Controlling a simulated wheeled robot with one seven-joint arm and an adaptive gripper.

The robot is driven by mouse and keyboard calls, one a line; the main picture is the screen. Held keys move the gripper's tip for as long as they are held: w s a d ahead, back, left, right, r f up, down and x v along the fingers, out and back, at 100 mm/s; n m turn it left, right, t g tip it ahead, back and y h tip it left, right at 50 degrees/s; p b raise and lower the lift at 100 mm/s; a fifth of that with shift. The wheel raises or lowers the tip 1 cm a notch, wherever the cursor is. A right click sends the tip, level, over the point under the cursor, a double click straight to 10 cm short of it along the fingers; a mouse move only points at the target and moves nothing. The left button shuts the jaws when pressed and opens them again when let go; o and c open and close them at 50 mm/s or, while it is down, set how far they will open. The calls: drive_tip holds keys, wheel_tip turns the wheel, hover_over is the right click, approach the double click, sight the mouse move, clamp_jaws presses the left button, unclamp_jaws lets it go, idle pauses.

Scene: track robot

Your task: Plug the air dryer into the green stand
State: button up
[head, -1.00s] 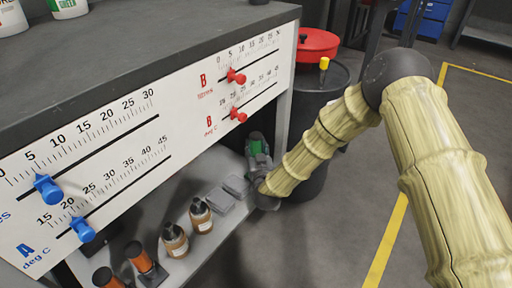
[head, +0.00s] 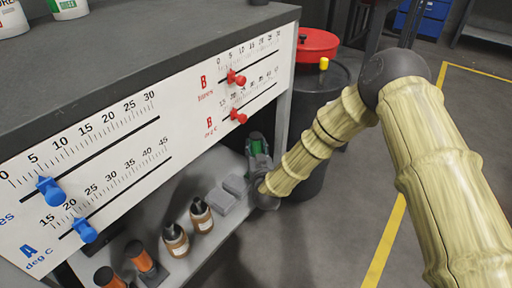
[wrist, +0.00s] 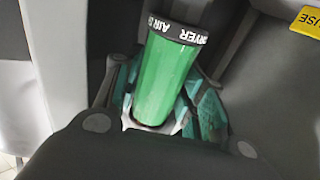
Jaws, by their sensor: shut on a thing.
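The air dryer is a green cylinder (wrist: 165,80) with a black collar reading "AIR DRYER" in white, upside down in the wrist view. My gripper (wrist: 160,100) is shut on it, with teal faceted pieces on both sides of the cylinder. In the head view, my gripper (head: 258,148) is low at the right end of the lower shelf, and the green of the air dryer (head: 256,144) shows between its fingers. The cylinder's lower end is hidden by the gripper. I cannot make out a separate green stand in either view.
The lower shelf (head: 232,217) holds two grey blocks (head: 222,201), brown bottles (head: 201,215) and orange cylinders in dark holders (head: 146,262). The white gauge panel (head: 180,95) overhangs it.

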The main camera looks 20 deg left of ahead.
drive_tip(key=shift+f+b, duration=0.65)
drive_tip(key=shift+f, duration=0.75)
idle(0.4)
drive_tip(key=o, duration=1.2)
drive_tip(key=shift+s, duration=0.15)
drive_tip(key=v, duration=1.1)
drive_tip(key=shift+s+d, duration=0.25)
drive_tip(key=shift+s, duration=0.05)
drive_tip(key=shift+r, duration=0.1)
